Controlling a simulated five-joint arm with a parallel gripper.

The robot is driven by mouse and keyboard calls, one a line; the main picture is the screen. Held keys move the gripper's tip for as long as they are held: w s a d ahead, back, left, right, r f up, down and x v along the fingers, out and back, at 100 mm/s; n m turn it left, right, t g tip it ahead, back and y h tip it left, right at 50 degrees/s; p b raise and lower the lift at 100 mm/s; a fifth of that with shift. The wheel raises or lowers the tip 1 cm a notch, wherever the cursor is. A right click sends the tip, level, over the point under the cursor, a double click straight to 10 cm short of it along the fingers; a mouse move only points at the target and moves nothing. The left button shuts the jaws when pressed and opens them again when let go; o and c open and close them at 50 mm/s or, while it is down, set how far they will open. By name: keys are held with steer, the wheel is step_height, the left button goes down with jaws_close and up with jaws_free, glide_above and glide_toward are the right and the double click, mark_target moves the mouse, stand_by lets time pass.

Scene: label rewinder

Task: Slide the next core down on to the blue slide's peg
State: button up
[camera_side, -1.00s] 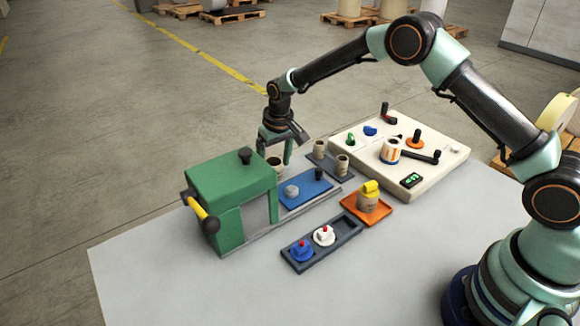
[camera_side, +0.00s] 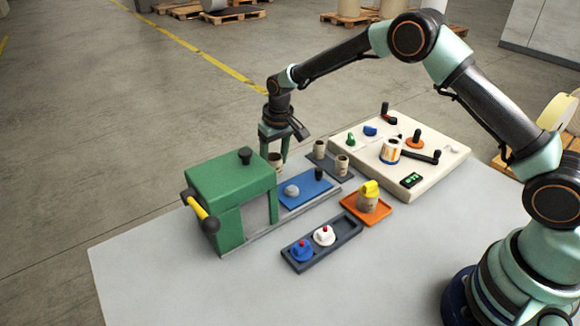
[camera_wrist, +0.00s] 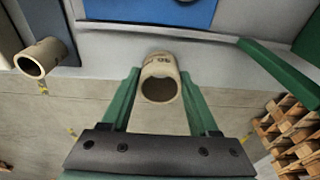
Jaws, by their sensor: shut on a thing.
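My gripper (camera_side: 274,153) is shut on a tan cardboard core (camera_side: 275,160). In the wrist view the core (camera_wrist: 160,80) sits upright between the two green fingers (camera_wrist: 158,98), with its open top facing the camera. The blue slide (camera_side: 304,187) lies on its rail just in front of the core in the side view, beside the green press. A short light-grey round peg (camera_side: 291,190) and a black knob (camera_side: 318,173) stand on it. In the wrist view only part of the blue slide (camera_wrist: 150,8) shows, at the top. The core is apart from the peg.
The green press (camera_side: 232,190) with its yellow handle stands left of the slide. Two more cores (camera_side: 341,165) stand on a dark tray to the right. An orange tray (camera_side: 367,209) and a dark tray (camera_side: 322,245) lie in front. The cream rewinder board (camera_side: 440,170) is behind right.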

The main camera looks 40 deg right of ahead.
steer(key=shift+r, duration=2.75)
step_height(320, 180, up, 6)
glide_above(291, 188)
steer(key=shift+s+f, duration=0.15)
steer(key=shift+f, duration=5.2)
steer(key=o, duration=1)
